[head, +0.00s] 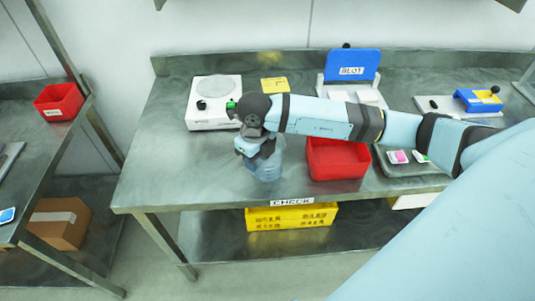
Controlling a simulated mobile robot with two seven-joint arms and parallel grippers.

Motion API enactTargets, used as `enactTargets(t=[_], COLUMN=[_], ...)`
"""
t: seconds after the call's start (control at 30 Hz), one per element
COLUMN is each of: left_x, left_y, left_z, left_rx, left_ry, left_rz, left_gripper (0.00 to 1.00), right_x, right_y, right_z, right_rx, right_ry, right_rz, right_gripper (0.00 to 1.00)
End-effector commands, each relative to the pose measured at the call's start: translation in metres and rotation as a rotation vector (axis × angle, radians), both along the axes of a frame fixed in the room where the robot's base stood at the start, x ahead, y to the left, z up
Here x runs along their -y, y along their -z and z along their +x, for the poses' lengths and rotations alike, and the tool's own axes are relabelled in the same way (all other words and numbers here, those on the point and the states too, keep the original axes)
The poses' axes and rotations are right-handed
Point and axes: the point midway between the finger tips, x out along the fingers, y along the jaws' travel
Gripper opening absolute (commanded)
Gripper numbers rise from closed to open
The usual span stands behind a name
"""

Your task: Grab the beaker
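A clear bluish beaker (268,169) stands on the metal table near its front edge, left of the red bin. My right arm comes in from the right across the table. My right gripper (263,152) is right above the beaker and overlaps its upper part in the picture. The fingertips are hidden or too small to make out, so I cannot tell whether they touch the beaker or are closed. My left gripper is out of view.
A red bin (338,163) stands close right of the beaker. A white device with a round plate (215,97) is behind left. A blue BLOT device (352,66) stands at the back. A tray (407,168) is at right. The table's left front is clear.

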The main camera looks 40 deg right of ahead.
Motion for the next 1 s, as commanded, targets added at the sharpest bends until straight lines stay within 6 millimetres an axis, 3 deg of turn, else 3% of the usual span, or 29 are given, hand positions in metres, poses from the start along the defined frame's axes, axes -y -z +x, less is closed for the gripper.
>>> enactTargets(t=[0.13, 0.3, 1.0], left_x=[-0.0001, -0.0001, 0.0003], left_y=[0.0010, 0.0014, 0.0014], left_z=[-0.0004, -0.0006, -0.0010], left_rx=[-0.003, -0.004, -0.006], left_ry=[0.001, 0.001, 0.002], left_rz=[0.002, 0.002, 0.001], left_gripper=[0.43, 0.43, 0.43], right_x=[0.0000, 0.0001, -0.0001], right_y=[-0.0004, -0.0005, -0.0007], right_z=[0.0001, 0.0001, 0.0001], right_rx=[0.001, 0.001, 0.001], right_ry=[0.000, 0.000, 0.000], right_rz=[0.000, 0.000, 0.000], right_gripper=[0.36, 0.00, 0.00])
